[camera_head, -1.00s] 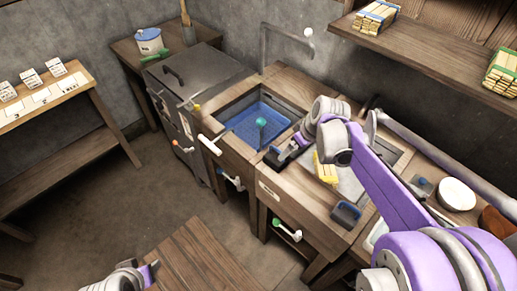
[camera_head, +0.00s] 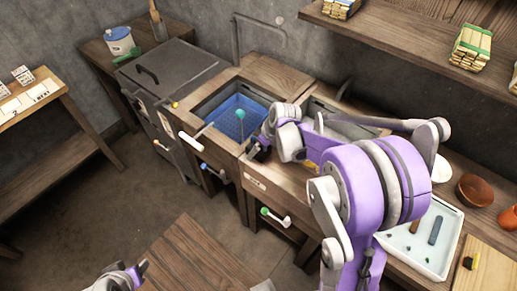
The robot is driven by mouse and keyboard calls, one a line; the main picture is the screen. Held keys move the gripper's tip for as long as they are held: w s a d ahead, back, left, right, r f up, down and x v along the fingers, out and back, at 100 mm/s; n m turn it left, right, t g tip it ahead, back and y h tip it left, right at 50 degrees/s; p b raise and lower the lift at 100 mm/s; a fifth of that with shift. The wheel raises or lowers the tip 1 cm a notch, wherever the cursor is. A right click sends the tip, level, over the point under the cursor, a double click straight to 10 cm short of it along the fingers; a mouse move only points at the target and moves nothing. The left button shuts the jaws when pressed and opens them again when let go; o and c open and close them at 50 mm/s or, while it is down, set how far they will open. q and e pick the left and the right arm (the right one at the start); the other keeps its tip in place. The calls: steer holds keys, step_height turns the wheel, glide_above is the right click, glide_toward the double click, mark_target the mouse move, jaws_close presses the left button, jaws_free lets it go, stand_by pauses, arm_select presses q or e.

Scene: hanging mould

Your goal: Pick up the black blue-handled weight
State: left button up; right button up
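The black blue-handled weight cannot be made out now; my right arm covers much of the counter. My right gripper (camera_head: 258,150) is at the front edge of the counter, just right of the sink basin (camera_head: 222,90). Its fingers are dark and small, and I cannot tell whether they are open or hold anything. My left gripper (camera_head: 140,268) is low at the bottom left, beside a wooden table top, far from the counter. Its finger opening is not clear.
A white tray (camera_head: 450,240) with small items lies at the right, near a brown bowl (camera_head: 474,188). A teal knob (camera_head: 240,114) stands over the blue basin grid. A shelf (camera_head: 400,48) with wood bundles overhangs the counter. The floor at left is clear.

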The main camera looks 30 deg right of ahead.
steer(key=shift+f, duration=0.1)
jaws_close()
stand_by(0.5)
